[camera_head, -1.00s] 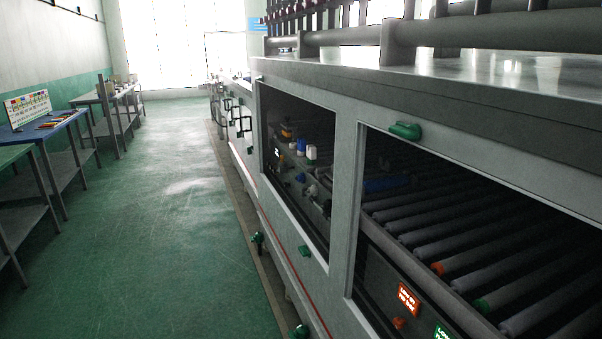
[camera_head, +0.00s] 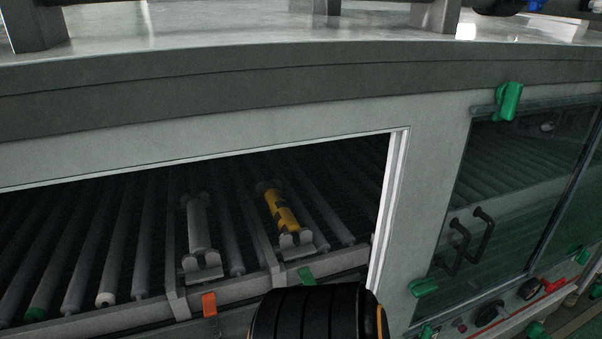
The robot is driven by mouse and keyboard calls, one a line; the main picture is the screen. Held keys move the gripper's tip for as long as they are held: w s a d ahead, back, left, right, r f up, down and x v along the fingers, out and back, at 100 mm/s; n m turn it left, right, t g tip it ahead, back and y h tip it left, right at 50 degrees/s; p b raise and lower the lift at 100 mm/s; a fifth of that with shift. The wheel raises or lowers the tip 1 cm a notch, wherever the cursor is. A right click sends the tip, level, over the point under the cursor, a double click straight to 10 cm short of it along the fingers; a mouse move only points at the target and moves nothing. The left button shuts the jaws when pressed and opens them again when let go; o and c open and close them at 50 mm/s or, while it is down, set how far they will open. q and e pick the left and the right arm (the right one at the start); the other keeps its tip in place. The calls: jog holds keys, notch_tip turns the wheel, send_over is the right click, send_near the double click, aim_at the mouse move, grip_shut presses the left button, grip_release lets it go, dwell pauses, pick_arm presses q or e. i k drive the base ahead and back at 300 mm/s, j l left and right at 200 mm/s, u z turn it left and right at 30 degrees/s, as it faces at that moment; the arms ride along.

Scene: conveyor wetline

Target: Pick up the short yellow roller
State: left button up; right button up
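A short yellow roller (camera_head: 281,208) with dark markings lies inside the open bay of the conveyor machine, right of the bay's middle. Its near end rests at a pale bracket (camera_head: 297,243). A short grey roller (camera_head: 198,224) lies to its left on a similar bracket. A black ribbed part at the bottom edge, likely part of my arm, stands in front of the machine below the yellow roller. Neither of my grippers shows.
Long grey rollers (camera_head: 126,240) fill the bay on both sides. A closed glass door (camera_head: 520,190) with black handles (camera_head: 472,240) is farther right. An orange tag (camera_head: 209,304) and a green tag (camera_head: 306,276) mark the front rail.

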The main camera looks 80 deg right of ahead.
aim_at(284, 218)
jog(key=z, duration=2.4)
